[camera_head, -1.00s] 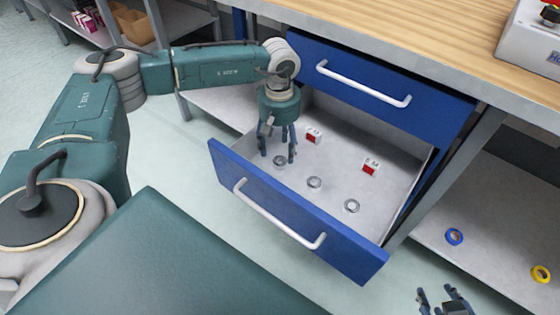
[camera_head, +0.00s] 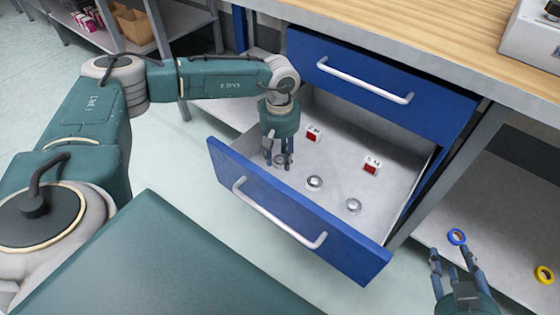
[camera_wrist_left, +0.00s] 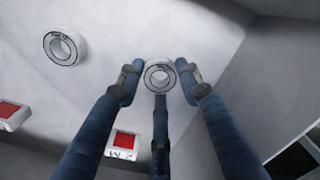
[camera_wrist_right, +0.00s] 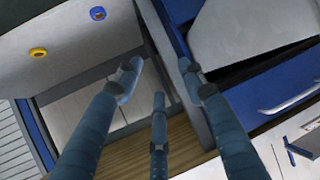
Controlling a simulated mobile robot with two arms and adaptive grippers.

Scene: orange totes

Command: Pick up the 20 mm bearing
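Three silver ring bearings lie in a row on the floor of an open blue drawer (camera_head: 232,172): a left one, a middle one (camera_head: 314,183) and a right one (camera_head: 353,206). I cannot read which is 20 mm. My left gripper (camera_head: 279,164) points down over the left bearing and partly hides it. In the left wrist view, the left bearing (camera_wrist_left: 159,64) sits between the fingertips with small gaps beside it; the fingers are open. Another bearing (camera_wrist_left: 65,48) lies apart at upper left. My right gripper (camera_head: 452,254) is open and empty, outside the drawer at lower right.
Two red-and-white boxes (camera_head: 312,134) (camera_head: 371,167) stand behind the bearings. A closed blue drawer (camera_head: 375,75) is above, under the wooden worktop (camera_head: 400,20). Blue (camera_head: 456,237) and yellow (camera_head: 544,274) rings lie on the lower shelf at right.

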